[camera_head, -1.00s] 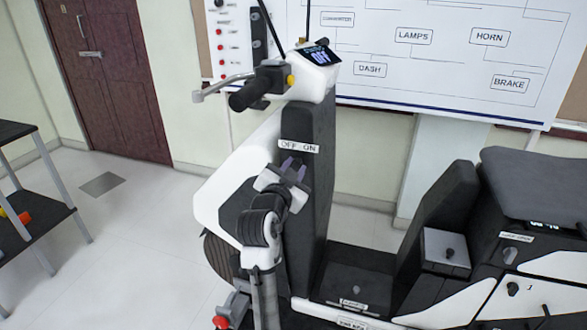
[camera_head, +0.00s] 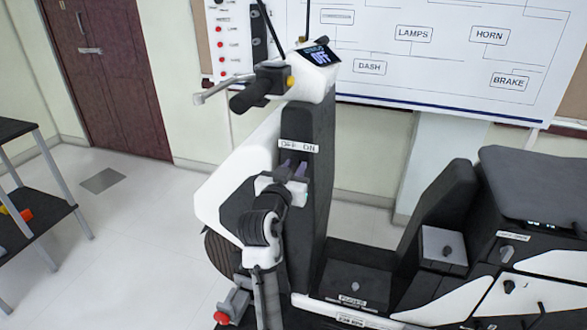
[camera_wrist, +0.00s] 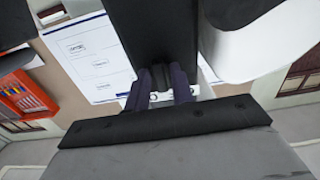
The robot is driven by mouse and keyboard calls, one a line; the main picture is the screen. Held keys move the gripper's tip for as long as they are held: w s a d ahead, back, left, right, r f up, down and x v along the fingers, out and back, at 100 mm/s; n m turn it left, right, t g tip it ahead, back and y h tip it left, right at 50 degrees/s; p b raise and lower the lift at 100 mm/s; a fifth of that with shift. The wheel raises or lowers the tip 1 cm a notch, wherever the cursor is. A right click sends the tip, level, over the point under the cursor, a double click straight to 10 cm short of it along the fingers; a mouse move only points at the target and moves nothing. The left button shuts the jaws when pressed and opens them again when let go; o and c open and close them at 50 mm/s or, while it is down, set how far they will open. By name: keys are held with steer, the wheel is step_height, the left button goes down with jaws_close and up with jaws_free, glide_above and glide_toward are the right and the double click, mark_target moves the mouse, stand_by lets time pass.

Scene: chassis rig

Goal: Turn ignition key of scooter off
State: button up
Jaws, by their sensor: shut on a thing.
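The scooter's dark front column (camera_head: 305,125) carries a white "OFF ON" label (camera_head: 299,146). The scooter's dash screen (camera_head: 320,56) appears to read OFF.
The handlebar grip (camera_head: 250,95) and brake lever (camera_head: 213,89) stick out left above my arm. The scooter seat (camera_head: 535,180) and a box with a knob (camera_head: 444,248) are at right. A dark shelf (camera_head: 40,215) stands at far left. The floor between is clear.

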steer(key=shift+f, duration=0.1)
steer(key=o, duration=0.7)
steer(key=shift+o, duration=0.2)
steer(key=b+v, duration=0.3)
steer(key=v, duration=1.1)
steer(key=shift+b, duration=0.35)
